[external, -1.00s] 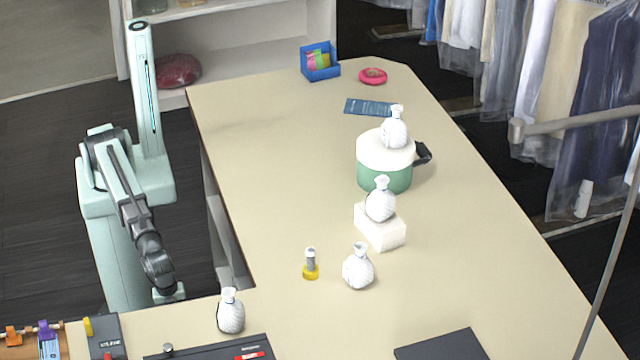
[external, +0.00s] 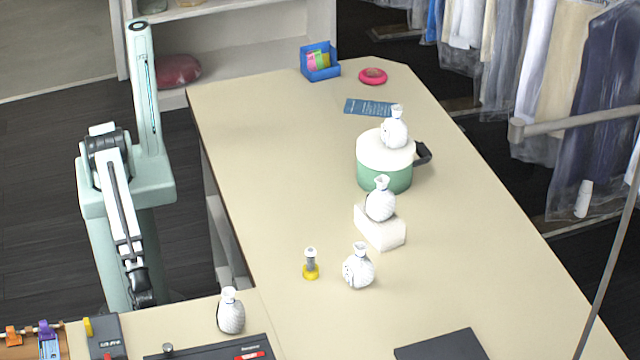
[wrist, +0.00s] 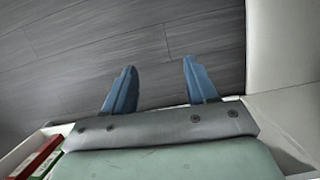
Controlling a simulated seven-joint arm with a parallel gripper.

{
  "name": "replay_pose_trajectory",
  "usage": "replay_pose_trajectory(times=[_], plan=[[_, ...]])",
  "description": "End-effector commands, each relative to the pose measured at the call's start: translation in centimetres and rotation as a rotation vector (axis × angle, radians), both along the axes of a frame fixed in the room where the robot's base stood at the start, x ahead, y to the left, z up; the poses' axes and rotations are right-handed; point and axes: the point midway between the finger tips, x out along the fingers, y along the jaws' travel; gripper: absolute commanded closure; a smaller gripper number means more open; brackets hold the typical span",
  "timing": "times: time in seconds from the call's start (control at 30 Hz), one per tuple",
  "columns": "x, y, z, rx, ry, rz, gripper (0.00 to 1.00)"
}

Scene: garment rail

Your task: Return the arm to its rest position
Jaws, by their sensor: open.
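My gripper shows in the wrist view with two blue fingers (wrist: 160,88) spread apart and nothing between them. Dark wooden floor lies behind the fingers. In the external view my arm (external: 122,215) hangs folded beside its column at the left, off the table's left edge. The gripper end is low, behind the near part of the table, and its fingers are hidden there.
Garments hang at the right.

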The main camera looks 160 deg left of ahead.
Motion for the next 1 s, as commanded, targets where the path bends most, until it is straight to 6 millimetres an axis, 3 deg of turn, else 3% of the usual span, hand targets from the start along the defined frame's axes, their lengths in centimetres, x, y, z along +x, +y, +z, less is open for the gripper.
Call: replay_pose_trajectory(times=[0.03,0.3,0.6,0.8,1.0], plan=[[-1.7,-0.4,-1.0,-0.002,0.024,0.001,0.43],[-9.1,-1.9,-5.3,-0.003,0.133,0.018,0.43],[-17.4,-3.1,-8.5,0.004,0.246,0.038,0.43],[-20.6,-3.4,-9.5,0.009,0.29,0.045,0.43],[-20.8,-3.4,-9.5,0.01,0.292,0.046,0.43]])
